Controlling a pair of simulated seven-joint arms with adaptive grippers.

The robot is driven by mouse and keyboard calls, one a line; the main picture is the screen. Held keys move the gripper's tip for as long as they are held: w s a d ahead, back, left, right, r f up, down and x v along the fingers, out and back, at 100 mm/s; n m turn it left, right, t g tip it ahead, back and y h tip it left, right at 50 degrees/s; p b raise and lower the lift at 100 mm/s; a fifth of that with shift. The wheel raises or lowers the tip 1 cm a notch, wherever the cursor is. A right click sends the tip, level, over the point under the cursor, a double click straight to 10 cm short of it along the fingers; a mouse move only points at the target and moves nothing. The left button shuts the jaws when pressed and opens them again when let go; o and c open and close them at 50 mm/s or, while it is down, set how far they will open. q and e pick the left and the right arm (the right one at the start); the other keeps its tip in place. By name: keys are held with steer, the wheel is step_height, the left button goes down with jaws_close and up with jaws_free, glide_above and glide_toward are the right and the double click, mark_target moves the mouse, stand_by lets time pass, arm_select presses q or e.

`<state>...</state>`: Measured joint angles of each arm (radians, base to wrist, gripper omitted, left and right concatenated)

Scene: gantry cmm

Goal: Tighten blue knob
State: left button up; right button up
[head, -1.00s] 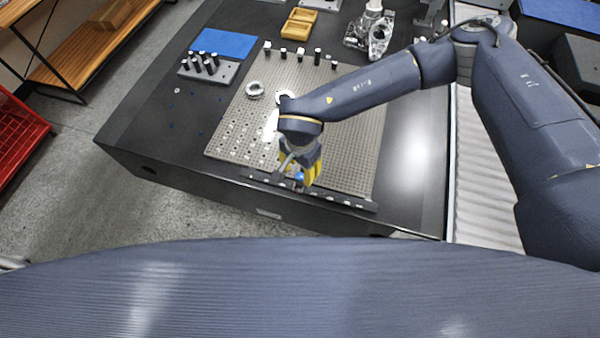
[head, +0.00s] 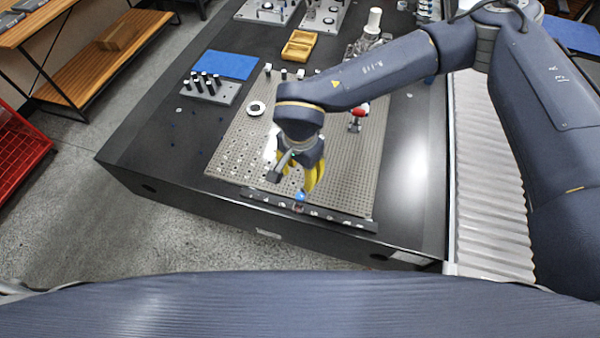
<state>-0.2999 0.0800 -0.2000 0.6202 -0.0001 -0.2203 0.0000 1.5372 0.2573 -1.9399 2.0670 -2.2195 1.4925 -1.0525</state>
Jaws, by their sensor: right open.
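The small blue knob (head: 300,196) sits on the black rail (head: 335,218) along the front edge of the perforated metal plate (head: 345,175). My right gripper (head: 311,187), with yellow fingers, points down just above and beside the knob. It is open and appears apart from the knob, though the view is too small to show the exact gap. My left gripper is not in view.
A red-topped part (head: 358,113) stands on the plate, and a metal ring (head: 256,108) lies at its left. A rack of black pins (head: 210,90), a blue mat (head: 225,64) and a yellow tray (head: 299,46) are farther back. The table's left front is mostly clear.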

steer(key=w+r+m+g+y, duration=0.15)
steer(key=w+m, duration=0.25)
steer(key=m, duration=0.9)
steer(key=w+r+m+g, duration=0.2)
steer(key=w+m, duration=0.2)
steer(key=m, duration=1.4)
glide_toward(300, 195)
steer(key=shift+g, duration=0.35)
steer(key=x, duration=0.9)
steer(key=shift+w+f, duration=0.15)
steer(key=shift+w, duration=0.05)
